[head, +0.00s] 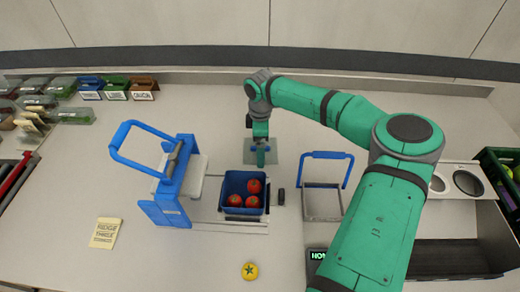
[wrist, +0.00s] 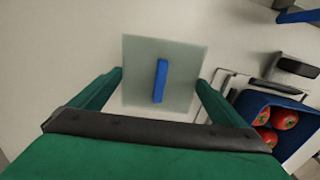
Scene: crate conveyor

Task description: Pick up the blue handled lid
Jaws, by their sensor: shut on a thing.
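The blue handled lid is a flat, pale, translucent square plate (head: 278,158) with a blue bar handle in its middle; it also shows in the wrist view (wrist: 136,65). In the head view it is over the counter, behind the blue crate. My gripper (head: 261,163) is right over the lid and partly hides the handle. In the wrist view my gripper (wrist: 160,82) has one finger on each side, and it is shut on the lid. The exact contact is hard to see, and I cannot tell whether the lid is clear of the counter.
A blue crate (head: 230,234) with red tomatoes stands in front of the lid. A blue-handled press-like device (head: 172,210) is left, a blue-handled frame (head: 323,217) right. A yellow round item (head: 250,271) and a note card (head: 105,232) lie in front. Small bins line the back left.

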